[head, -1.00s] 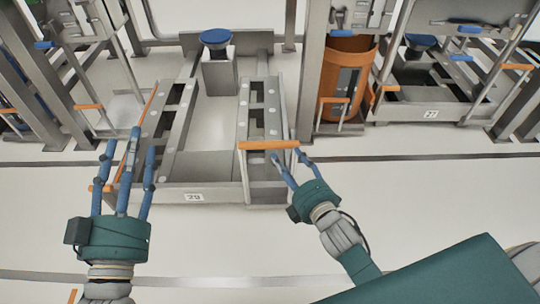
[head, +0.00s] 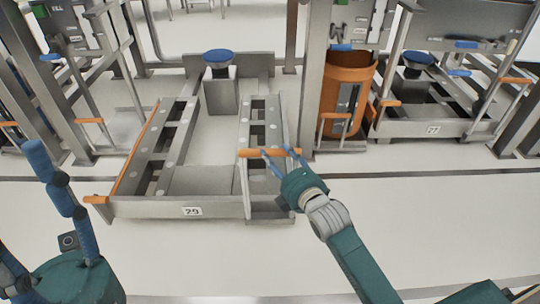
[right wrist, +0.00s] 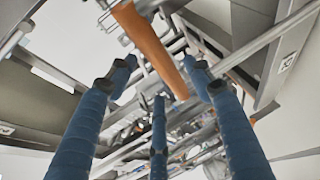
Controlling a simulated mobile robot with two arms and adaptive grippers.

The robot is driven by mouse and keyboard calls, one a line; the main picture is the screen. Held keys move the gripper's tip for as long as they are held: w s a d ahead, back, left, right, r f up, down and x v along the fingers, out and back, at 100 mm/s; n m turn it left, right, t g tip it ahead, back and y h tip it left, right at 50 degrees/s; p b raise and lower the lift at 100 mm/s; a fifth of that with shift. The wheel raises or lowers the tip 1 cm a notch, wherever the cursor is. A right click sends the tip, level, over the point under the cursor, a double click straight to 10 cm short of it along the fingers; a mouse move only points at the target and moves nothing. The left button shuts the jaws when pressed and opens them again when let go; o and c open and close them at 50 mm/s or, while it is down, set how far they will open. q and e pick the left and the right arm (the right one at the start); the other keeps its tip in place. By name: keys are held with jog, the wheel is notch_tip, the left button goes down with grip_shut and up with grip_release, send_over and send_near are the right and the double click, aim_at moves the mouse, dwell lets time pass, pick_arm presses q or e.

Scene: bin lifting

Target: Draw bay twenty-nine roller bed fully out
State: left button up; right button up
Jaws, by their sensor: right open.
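The bay 29 roller bed (head: 225,207) is a grey metal frame with a "29" label (head: 192,211) on its front, standing out over the floor in the head view. It has an orange handle (head: 96,199) at its front left and another orange handle (head: 269,152) on its right. My right gripper (head: 281,153) is open, with its blue fingers around or beside the right handle; contact is unclear. In the right wrist view this orange handle (right wrist: 150,48) crosses between the spread fingers. My left gripper (head: 22,200) is at the lower left, fingers apart and empty, away from the left handle, partly cut off.
A blue round-topped post (head: 218,57) stands at the back of the bed. An orange bin (head: 348,92) stands right of it behind a grey upright. Bay 27 (head: 432,130) is further right. The floor in front of the bed is clear.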

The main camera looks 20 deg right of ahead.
aim_at(272, 153)
jog(key=b+x, duration=0.1)
jog(key=x, duration=0.4)
jog(key=shift+b, duration=0.3)
grip_shut()
